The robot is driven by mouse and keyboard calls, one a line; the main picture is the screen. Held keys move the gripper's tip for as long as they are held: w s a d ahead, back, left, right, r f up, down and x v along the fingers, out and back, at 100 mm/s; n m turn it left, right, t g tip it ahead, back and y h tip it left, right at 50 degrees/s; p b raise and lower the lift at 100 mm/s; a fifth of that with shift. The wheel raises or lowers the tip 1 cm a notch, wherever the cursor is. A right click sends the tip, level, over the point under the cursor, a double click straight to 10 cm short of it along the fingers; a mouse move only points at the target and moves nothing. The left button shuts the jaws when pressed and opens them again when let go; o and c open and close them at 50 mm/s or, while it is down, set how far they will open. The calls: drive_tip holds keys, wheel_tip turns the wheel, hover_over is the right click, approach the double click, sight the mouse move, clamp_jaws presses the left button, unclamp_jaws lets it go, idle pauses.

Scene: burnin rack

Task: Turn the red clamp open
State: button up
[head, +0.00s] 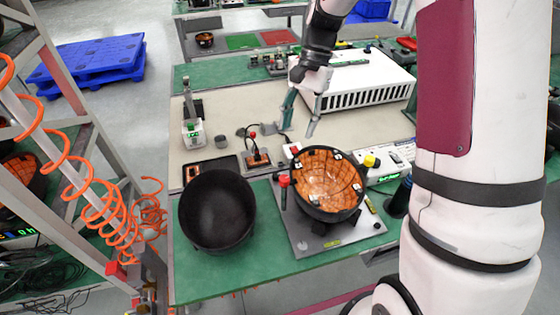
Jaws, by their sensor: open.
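A clamp with a red handle (284,181) stands upright at the left edge of a grey fixture plate (308,238). A round black-rimmed shell with an orange tiled inside (326,178) sits on that plate, just right of the red clamp. The clamp's lower part is small and hard to make out. My gripper (299,131) points down with its fingers apart and nothing between them. It appears above and behind the red clamp and the shell in the head view, apart from both.
An empty black bowl (217,209) is left of the plate. A joystick box (256,158) and dark tray (212,167) lie behind it. A white vented box (364,80) stands at the back. A power strip with a yellow knob (370,161) is right. Green mat (240,270) is clear in front.

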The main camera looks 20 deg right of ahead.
sight(284, 178)
drive_tip(key=p+x, duration=0.3)
drive_tip(key=x, duration=1.1)
drive_tip(key=shift+f, duration=0.45)
clamp_jaws()
